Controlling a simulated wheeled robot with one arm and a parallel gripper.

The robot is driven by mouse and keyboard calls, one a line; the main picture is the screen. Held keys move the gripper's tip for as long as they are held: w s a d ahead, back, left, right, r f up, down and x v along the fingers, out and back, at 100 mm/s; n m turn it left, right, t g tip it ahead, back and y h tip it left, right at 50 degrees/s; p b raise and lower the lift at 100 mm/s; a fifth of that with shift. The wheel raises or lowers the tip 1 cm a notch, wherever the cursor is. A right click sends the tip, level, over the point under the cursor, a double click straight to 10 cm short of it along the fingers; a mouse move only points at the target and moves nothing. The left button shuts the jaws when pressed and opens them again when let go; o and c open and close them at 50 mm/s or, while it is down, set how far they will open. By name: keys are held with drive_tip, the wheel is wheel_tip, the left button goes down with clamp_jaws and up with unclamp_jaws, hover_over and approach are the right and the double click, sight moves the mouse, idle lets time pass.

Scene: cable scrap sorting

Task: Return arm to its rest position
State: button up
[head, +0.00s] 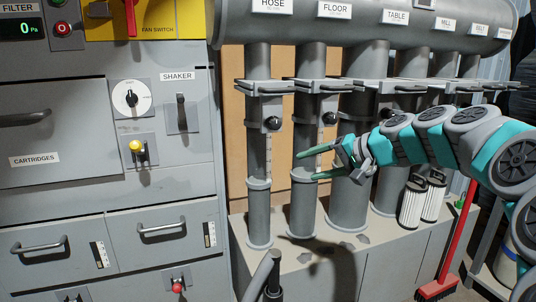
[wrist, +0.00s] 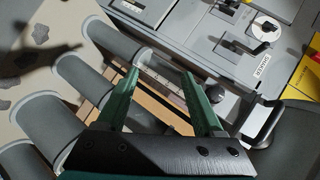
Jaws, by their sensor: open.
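My gripper (head: 318,164) has two green fingers and is open and empty. In the head view it points left, in front of the grey pipe under the FLOOR label (head: 334,10). In the wrist view my gripper (wrist: 160,98) shows its two fingers spread apart with nothing between them. Beyond them are grey pipes (wrist: 85,78) and the grey panel (wrist: 215,40). My teal and grey arm reaches in from the right of the head view. I cannot tell whether a finger touches a pipe.
Vertical pipes with slide gates (head: 318,87) stand close around my gripper. At left is a grey cabinet (head: 60,205) with drawers, a dial (head: 131,98) and a yellow-knobbed lever (head: 137,147). Two white filter cartridges (head: 412,203) and a red broom (head: 440,286) are at right.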

drive_tip(key=s+a+f+n+g+h, duration=0.25)
drive_tip(key=s+f, duration=0.35)
drive_tip(key=s, duration=0.4)
drive_tip(key=s+a+f+n+g+h, duration=0.1)
drive_tip(key=s+a+f+g, duration=0.25)
drive_tip(key=s+f, duration=0.45)
drive_tip(key=s+d+f+g+h, duration=0.1)
drive_tip(key=s+d+f+h, duration=0.1)
drive_tip(key=s, duration=0.6)
drive_tip(key=s+d+f+g+h, duration=0.1)
drive_tip(key=s+d+f, duration=0.3)
drive_tip(key=s, duration=0.5)
drive_tip(key=s+d+f+g+h, duration=0.1)
drive_tip(key=s+d+f+h, duration=0.2)
drive_tip(key=s+f, duration=0.2)
drive_tip(key=s, duration=0.3)
drive_tip(key=shift+s+d, duration=0.2)
drive_tip(key=shift+d, duration=0.15)
